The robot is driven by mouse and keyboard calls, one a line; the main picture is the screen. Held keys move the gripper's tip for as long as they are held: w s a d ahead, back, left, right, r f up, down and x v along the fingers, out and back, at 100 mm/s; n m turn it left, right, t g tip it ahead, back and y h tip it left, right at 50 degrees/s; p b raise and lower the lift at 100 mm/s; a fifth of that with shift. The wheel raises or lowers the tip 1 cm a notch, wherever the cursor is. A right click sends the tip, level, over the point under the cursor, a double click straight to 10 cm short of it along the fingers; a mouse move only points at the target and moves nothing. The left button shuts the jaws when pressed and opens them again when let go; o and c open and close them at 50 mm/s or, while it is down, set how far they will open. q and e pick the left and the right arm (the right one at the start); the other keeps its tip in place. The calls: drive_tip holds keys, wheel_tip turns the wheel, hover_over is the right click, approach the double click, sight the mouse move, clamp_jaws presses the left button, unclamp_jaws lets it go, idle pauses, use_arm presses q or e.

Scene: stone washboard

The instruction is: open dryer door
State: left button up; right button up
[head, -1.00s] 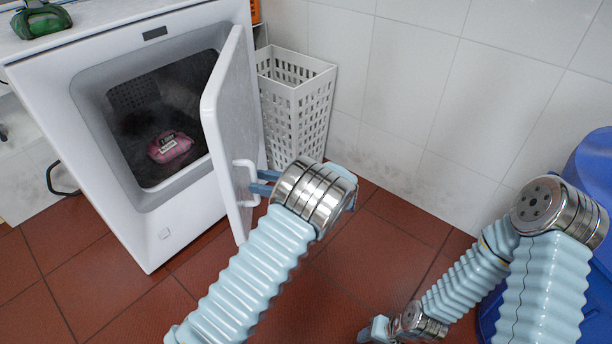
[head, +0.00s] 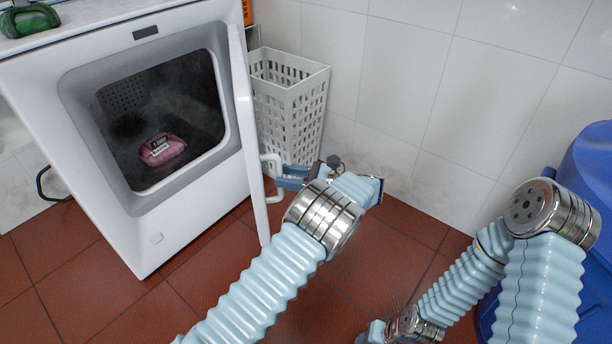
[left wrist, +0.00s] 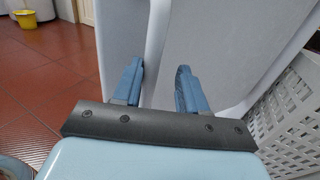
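The white dryer (head: 180,225) stands at the left with its door (head: 246,130) swung wide, seen nearly edge-on. The drum opening is exposed, with a pink bundle (head: 162,149) inside. The white door handle (head: 270,160) is on the door's right-hand face. My left gripper (head: 284,180) is at the handle, its blue fingers beside its lower part. In the left wrist view the fingers of the left gripper (left wrist: 158,85) are apart, with the door's pale surfaces beyond; I cannot make out the handle between them. My right gripper (head: 374,332) is low at the bottom edge, its fingers unclear.
A white perforated basket (head: 292,105) stands behind the door, close to the wall; it also shows in the left wrist view (left wrist: 285,125). A green object (head: 30,20) sits on the dryer top. A blue bin (head: 590,190) is at right. Red tiled floor is clear in front.

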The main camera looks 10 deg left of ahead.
use_arm(q)
drive_tip(key=d, duration=0.1)
drive_tip(key=w+d+b, duration=0.1)
drive_tip(key=d, duration=0.2)
drive_tip(key=shift+w+d+b, duration=0.15)
drive_tip(key=shift+w+b, duration=0.2)
idle(0.3)
